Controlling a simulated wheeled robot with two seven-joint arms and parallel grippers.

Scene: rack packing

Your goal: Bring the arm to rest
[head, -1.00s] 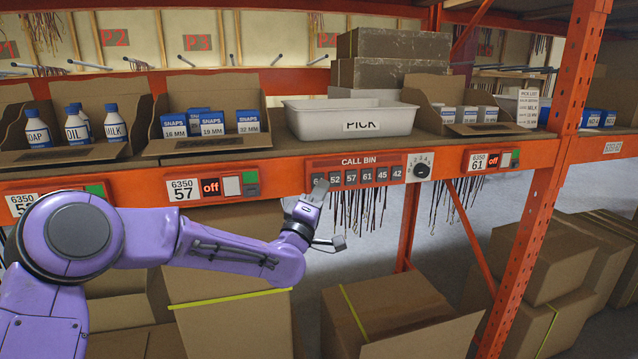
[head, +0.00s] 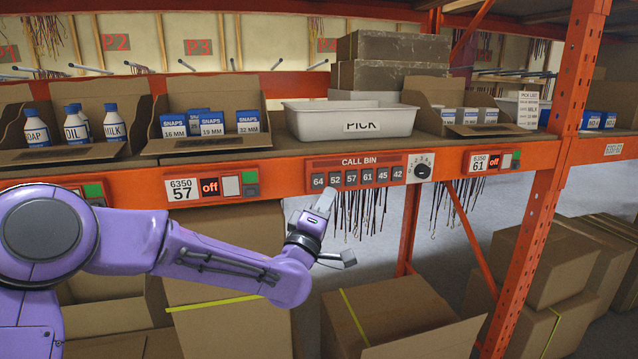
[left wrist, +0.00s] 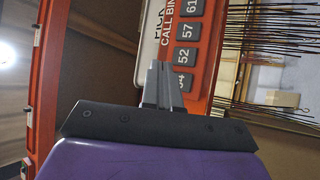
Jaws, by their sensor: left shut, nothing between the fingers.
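My purple left arm (head: 222,262) reaches in from the left, in front of the rack's orange shelf beam. My left gripper (head: 326,197) points up, shut and empty, just below the call bin panel (head: 355,172). In the left wrist view, the closed fingers (left wrist: 159,72) show in front of the panel (left wrist: 192,60) and its numbers. In the head view the gripper no longer covers the numbers. I see nothing held. My right gripper is in neither view.
A white PICK tray (head: 352,122) stands on the shelf above, between cartons of bottles and boxes. A dial (head: 423,171) sits right of the panel. Dark cords (head: 372,208) hang behind the beam. Cardboard boxes (head: 385,312) stand below the arm. An orange upright (head: 545,200) stands to the right.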

